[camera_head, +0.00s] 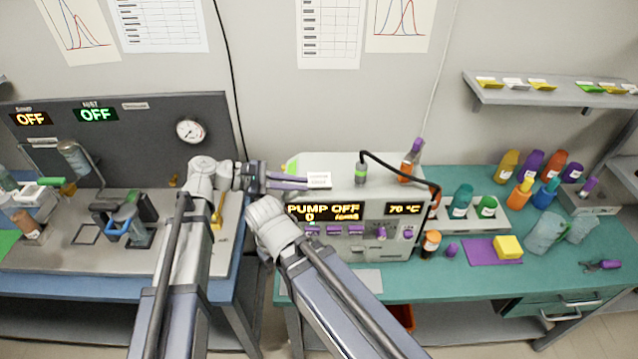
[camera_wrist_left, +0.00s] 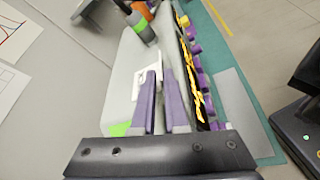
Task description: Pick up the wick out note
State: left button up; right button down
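A small white note (camera_head: 319,180) with dark print too small to read is at the top front edge of the pump machine (camera_head: 335,168). In the left wrist view a white card (camera_wrist_left: 138,84) shows beside the tip of the left-hand finger. My left gripper (camera_head: 306,184) has long purple fingers pointing right, with their tips at the note's left side. In the wrist view the fingers (camera_wrist_left: 163,75) stand apart with a narrow gap. I cannot tell whether they touch the note. My right arm reaches up in front of the machine; its gripper does not show.
A black hose and a grey-green fitting (camera_head: 361,173) stand right of the note. A green tag (camera_head: 291,165) is at the machine's left. Several coloured bottles and a purple mat (camera_head: 480,252) are on the right bench. A gauge panel (camera_head: 215,110) stands at left.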

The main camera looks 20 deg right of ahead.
aim_at(316, 186)
pick_arm(q)
jog(key=b+x, duration=0.1)
jog(key=x, duration=0.3)
jog(key=shift+d, duration=0.1)
grip_shut()
jog(key=shift+r, duration=0.1)
dwell(0.3)
